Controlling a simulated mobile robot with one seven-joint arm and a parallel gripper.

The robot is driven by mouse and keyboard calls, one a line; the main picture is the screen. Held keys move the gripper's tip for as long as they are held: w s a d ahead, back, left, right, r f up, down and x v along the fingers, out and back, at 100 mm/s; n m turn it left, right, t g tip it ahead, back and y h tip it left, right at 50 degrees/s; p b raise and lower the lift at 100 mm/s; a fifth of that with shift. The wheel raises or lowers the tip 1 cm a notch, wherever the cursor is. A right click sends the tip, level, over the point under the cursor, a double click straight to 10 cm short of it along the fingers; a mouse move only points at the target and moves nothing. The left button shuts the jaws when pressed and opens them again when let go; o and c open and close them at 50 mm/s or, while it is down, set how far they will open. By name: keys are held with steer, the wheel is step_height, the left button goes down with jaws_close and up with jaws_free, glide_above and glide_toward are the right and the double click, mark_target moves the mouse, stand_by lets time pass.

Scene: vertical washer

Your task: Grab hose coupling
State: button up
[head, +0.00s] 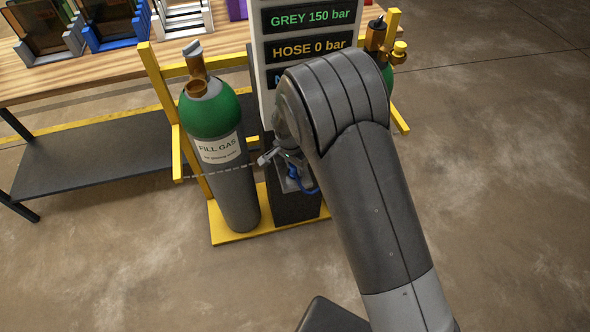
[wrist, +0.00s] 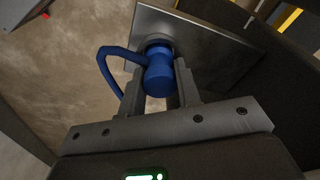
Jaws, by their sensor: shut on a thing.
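The hose coupling (wrist: 158,75) is a blue cylinder in the wrist view, with a blue hose (wrist: 104,65) curving off to its left. It sits against a round seat on a grey metal plate (wrist: 222,62). My gripper (wrist: 159,90) has one finger on each side of the coupling and is shut on it. In the head view, the blue hose (head: 304,187) shows beside the stand. My arm hides most of the coupling and the gripper there.
A green and grey cylinder labelled FILL GAS (head: 222,150) stands left in a yellow frame (head: 160,90). Another cylinder (head: 387,75) is partly hidden on the right. A display panel (head: 308,18) reads GREY 150 bar and HOSE 0 bar. A wooden bench (head: 110,68) stands at left. Open floor (head: 500,180) lies right.

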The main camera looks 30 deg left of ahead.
steer(key=shift+c, duration=1.2)
